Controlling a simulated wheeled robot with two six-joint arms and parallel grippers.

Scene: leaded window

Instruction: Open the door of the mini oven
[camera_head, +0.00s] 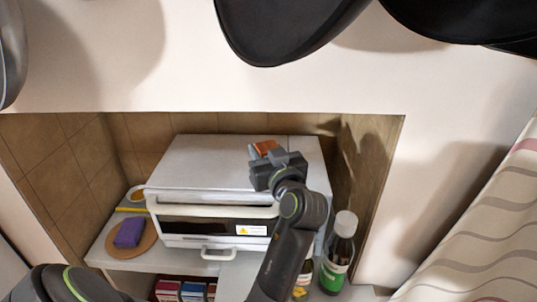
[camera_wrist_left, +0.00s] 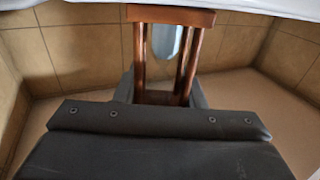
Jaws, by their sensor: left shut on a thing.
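The mini oven (camera_head: 185,164) is a white box in a tiled niche in the head view. Its door, with a dark window (camera_head: 195,225) and a long pale handle bar (camera_head: 190,210), looks shut. My left gripper (camera_head: 266,160) appears over the right part of the oven's top, away from the handle. It is shut on a small reddish-brown wooden frame with glass inside, like a sand timer (camera_head: 265,147). The timer also shows upright between the fingers in the left wrist view (camera_wrist_left: 170,17). My left arm covers the oven's front right corner. My right gripper is out of view.
A green-labelled bottle (camera_head: 338,258) stands right of the oven. A purple sponge (camera_head: 129,233) lies on a round board (camera_head: 150,240) at the left. Small boxes (camera_head: 180,289) stand below. Dark pans (camera_head: 285,25) hang above; a striped cloth (camera_head: 480,240) hangs at the right.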

